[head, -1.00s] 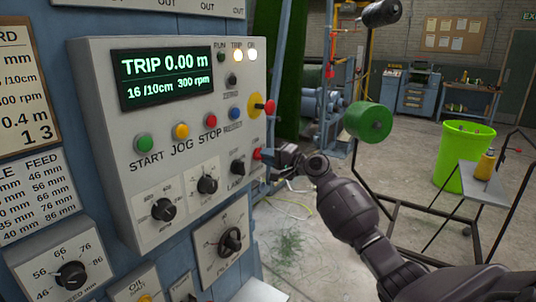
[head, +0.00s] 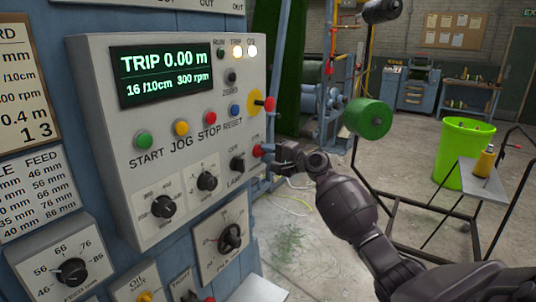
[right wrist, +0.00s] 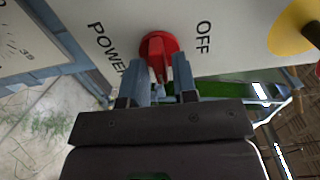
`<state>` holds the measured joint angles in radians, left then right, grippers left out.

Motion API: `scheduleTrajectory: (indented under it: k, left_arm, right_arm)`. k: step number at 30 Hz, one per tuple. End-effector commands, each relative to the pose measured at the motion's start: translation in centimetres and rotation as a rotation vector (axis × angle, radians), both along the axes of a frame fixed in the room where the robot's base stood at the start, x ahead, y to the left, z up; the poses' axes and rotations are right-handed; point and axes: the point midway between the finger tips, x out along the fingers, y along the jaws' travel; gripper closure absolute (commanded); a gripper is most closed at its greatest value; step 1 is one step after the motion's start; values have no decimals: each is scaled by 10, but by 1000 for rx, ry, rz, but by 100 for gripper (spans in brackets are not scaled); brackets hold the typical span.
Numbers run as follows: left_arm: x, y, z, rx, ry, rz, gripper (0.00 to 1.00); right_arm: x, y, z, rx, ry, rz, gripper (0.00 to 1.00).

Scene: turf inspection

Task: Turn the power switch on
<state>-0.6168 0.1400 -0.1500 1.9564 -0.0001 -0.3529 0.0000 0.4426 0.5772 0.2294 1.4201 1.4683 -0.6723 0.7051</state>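In the head view the switch (head: 257,150) is a small red spot at the box's right edge, partly covered by my right gripper (head: 272,152). My left gripper is not in view.
The box front carries a lit display (head: 162,75) reading "TRIP 0.00 m", several buttons and dials, and two lit lamps. A yellow and red emergency knob (head: 258,103) sits above the switch. A green roller (head: 369,118) and a lime bin (head: 461,150) stand to the right.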

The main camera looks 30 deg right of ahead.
Motion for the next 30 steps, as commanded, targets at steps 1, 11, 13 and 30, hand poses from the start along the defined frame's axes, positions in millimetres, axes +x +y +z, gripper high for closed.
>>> scheduleTrajectory:
  k: [1, 11, 13, 30]
  left_arm:
    - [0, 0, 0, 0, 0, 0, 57]
    - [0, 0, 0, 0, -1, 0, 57]
    - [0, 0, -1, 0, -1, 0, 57]
    - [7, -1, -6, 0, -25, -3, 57]
  right_arm:
    - [0, 0, 0, 0, 0, 0, 66]
    - [-1, 0, 0, -2, -1, 0, 62]
    - [-5, -2, 0, -3, -1, 0, 62]
    - [-87, -36, -2, -2, 0, 0, 62]
